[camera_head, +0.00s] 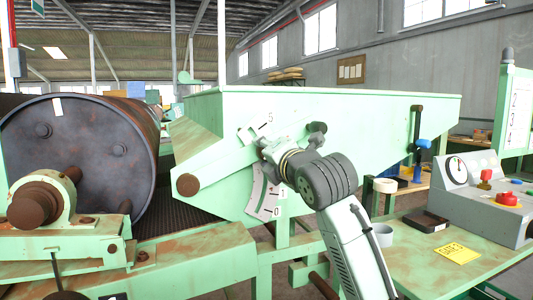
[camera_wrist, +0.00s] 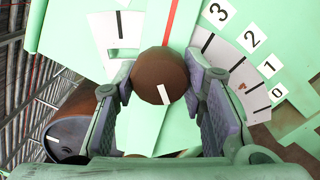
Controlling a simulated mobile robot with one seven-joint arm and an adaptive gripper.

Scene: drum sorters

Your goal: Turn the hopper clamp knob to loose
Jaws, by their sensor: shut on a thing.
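A brown round knob (camera_wrist: 158,72) with a white mark on its face sits between the two finger pads of my gripper (camera_wrist: 160,82) in the wrist view. The pads touch it on both sides, so my gripper is shut on it. The white mark points down and slightly right in that picture. In the head view my gripper (camera_head: 262,142) is against the side of the pale green hopper (camera_head: 345,120) and hides the knob. No label saying loose or tight is readable.
A white numbered scale (camera_wrist: 240,70) curves beside the knob, with a red line (camera_wrist: 171,22) above it. A dark drum (camera_head: 75,145) stands at left. A control box (camera_head: 485,205) with a red button sits on the green bench (camera_head: 420,265) at right.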

